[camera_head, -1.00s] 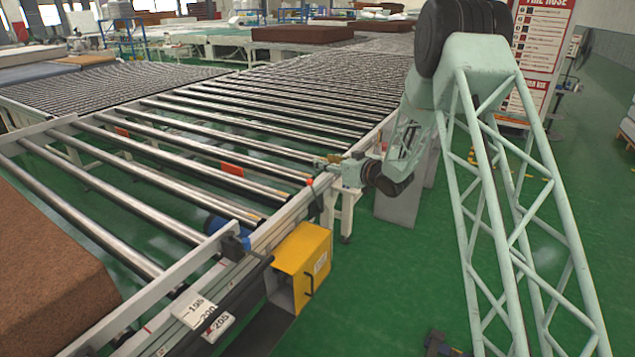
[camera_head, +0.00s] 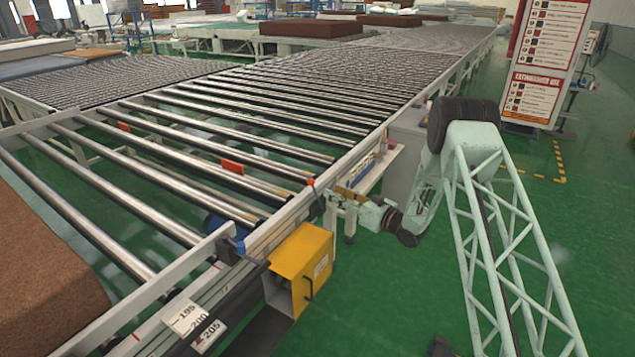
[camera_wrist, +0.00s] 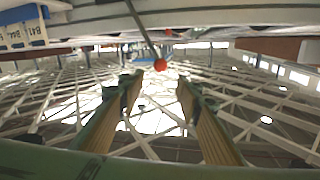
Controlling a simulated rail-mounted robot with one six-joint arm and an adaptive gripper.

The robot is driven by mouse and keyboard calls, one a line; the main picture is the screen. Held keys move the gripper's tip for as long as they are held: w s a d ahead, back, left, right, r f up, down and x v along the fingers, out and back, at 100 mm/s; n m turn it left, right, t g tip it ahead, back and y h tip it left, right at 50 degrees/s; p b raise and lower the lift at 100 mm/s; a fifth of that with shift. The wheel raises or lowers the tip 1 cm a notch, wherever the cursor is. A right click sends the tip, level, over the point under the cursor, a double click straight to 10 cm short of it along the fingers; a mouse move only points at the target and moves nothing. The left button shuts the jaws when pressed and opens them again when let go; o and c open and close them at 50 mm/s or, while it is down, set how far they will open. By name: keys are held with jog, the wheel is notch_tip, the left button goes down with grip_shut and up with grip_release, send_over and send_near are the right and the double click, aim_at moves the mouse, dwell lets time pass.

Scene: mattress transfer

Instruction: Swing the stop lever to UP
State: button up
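The stop lever is a thin dark rod with a red ball knob (camera_head: 310,182) at the conveyor's near side rail. In the wrist view the rod slants down from the top edge and ends in the red knob (camera_wrist: 159,65). My gripper (camera_head: 336,193) is just right of the knob in the head view, outside the rail. In the wrist view its two fingers are spread apart, with nothing between them (camera_wrist: 157,88). The knob appears just past the fingertips, between their lines; no contact shows. The lever's pivot and any UP marking cannot be made out.
A yellow box (camera_head: 298,268) hangs on the rail near the lever. Metal rollers (camera_head: 150,185) fill the conveyor, with a brown mattress block (camera_head: 40,260) at left. Number plates (camera_head: 195,320) sit on the front frame.

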aim_at(311, 182)
jog(key=shift+d+f, duration=0.1)
jog(key=shift+f, duration=0.3)
jog(key=shift+b+x, duration=1.1)
jog(key=shift+x, duration=5.75)
jog(key=shift+s+r, duration=0.1)
jog(key=shift+r, duration=0.1)
jog(key=shift+c, duration=0.5)
grip_shut()
